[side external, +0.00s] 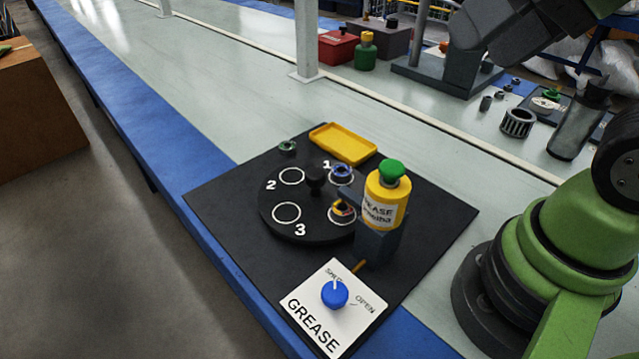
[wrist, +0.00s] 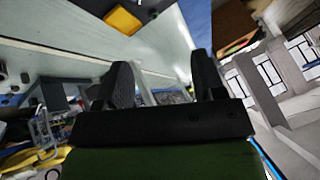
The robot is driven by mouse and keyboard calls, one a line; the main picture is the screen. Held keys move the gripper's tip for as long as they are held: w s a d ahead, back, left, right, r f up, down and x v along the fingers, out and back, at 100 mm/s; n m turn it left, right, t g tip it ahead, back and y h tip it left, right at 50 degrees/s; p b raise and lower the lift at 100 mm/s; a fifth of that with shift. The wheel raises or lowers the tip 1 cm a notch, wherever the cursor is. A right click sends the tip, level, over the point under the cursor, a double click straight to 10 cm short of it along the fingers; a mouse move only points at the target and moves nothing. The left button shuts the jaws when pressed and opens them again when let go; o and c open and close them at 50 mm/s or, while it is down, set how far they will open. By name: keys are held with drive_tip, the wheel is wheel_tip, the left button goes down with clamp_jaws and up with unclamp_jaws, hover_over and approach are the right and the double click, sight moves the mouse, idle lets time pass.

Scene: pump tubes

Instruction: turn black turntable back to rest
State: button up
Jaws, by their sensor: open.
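The black turntable (side external: 299,229) lies on a black mat beside the grease bottle. It has a black centre knob (side external: 316,180) and white ring marks labelled 1, 2 and 3. A blue ring part (side external: 342,172) sits by mark 1. An orange and dark part (side external: 343,209) sits in the ring partly under the dispenser. The rings by 2 and 3 look empty. My gripper (wrist: 162,80) shows in the wrist view with its two black fingers apart and nothing between them. It is away from the turntable, and its fingers are out of the side view.
The yellow grease bottle (side external: 387,197) stands on a grey holder at the turntable's right. A grease panel (side external: 331,312) with a blue dial (side external: 335,293) is in front. A yellow tray (side external: 343,144) and a small green ring (side external: 287,147) lie behind. The bench at upper left is clear.

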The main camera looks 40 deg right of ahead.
drive_tip(key=w+n+g, duration=0.1)
drive_tip(key=w+g, duration=0.1)
drive_tip(key=w, duration=0.4)
drive_tip(key=n+g+h, duration=0.2)
drive_tip(key=n+g, duration=0.1)
drive_tip(key=g, duration=0.2)
hover_over(315, 172)
wheel_tip(315, 172, down, 15)
wheel_tip(315, 172, down, 10)
drive_tip(key=shift+r, duration=0.1)
clamp_jaws()
